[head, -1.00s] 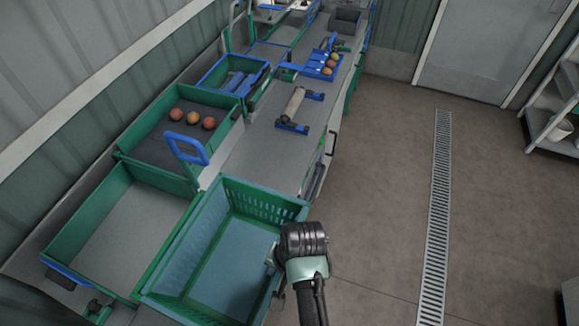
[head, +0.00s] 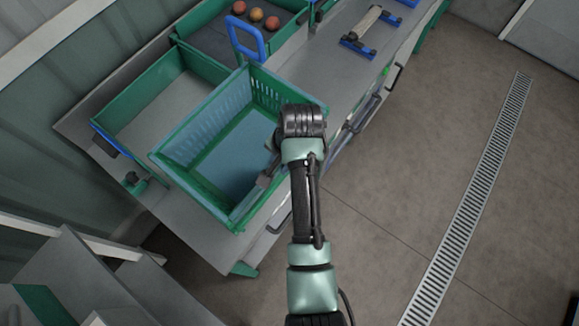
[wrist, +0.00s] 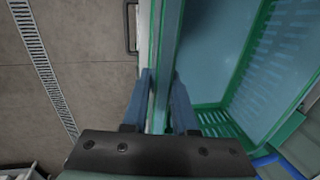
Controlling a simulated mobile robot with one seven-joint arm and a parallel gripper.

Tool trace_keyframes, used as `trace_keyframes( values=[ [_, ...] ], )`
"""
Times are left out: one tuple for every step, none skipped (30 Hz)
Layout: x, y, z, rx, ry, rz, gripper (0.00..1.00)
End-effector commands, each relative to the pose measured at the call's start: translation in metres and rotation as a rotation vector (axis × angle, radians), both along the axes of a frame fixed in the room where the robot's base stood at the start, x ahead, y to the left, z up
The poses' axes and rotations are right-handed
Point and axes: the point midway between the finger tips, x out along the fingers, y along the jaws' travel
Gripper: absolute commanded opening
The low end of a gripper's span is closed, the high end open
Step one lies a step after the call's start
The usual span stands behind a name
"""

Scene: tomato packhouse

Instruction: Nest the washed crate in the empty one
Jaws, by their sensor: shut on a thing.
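A blue-green slatted crate (head: 172,146) with a green rim stands at the bench's near end in the head view. Its inside is bare. My gripper (head: 264,178) is at its right-hand wall. In the wrist view my gripper (wrist: 161,88) has one blue finger on each side of the crate's green wall (wrist: 160,60) and is shut on it. A green open box (head: 110,121) with a bare grey floor is directly left of the crate. I cannot tell whether another crate lies under the held one.
A green box (head: 187,45) with several tomatoes is behind, and a blue upright handle (head: 262,45) rises beside it. A roller on blue feet (head: 357,43) is on the bench (head: 325,62). Grey shelving (head: 75,262) is at lower left. The floor right of the bench is clear.

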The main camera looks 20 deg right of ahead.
Motion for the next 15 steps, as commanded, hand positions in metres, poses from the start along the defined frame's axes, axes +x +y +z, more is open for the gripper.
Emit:
trace_keyframes(
  values=[
    [0.005,0.003,-0.002,0.0,-0.005,0.003,0.0],
    [0.008,0.005,-0.002,0.0,-0.005,0.003,0.0],
    [0.01,0.007,-0.002,-0.001,-0.004,0.004,0.0],
    [0.012,0.009,-0.003,-0.001,-0.004,0.004,0.0],
    [0.014,0.01,-0.003,-0.001,-0.004,0.004,0.0],
    [0.013,0.01,-0.007,0.0,-0.001,0.001,0.0],
    [0.013,0.01,-0.01,0.001,-0.001,0.0,0.0],
    [0.013,0.01,-0.013,0.001,-0.001,0.0,0.0],
    [0.013,0.01,-0.016,0.001,-0.002,0.001,0.0],
    [0.013,0.01,-0.019,0.001,-0.002,0.001,0.0],
    [0.013,0.009,-0.021,0.0,-0.002,0.001,0.0],
    [0.013,0.009,-0.025,0.001,-0.002,0.001,0.0],
    [0.013,0.009,-0.028,0.001,-0.002,0.001,0.0],
    [0.013,0.009,-0.031,0.0,-0.001,0.001,0.0],
    [0.012,0.009,-0.034,0.001,-0.001,0.0,0.0]
  ],
)
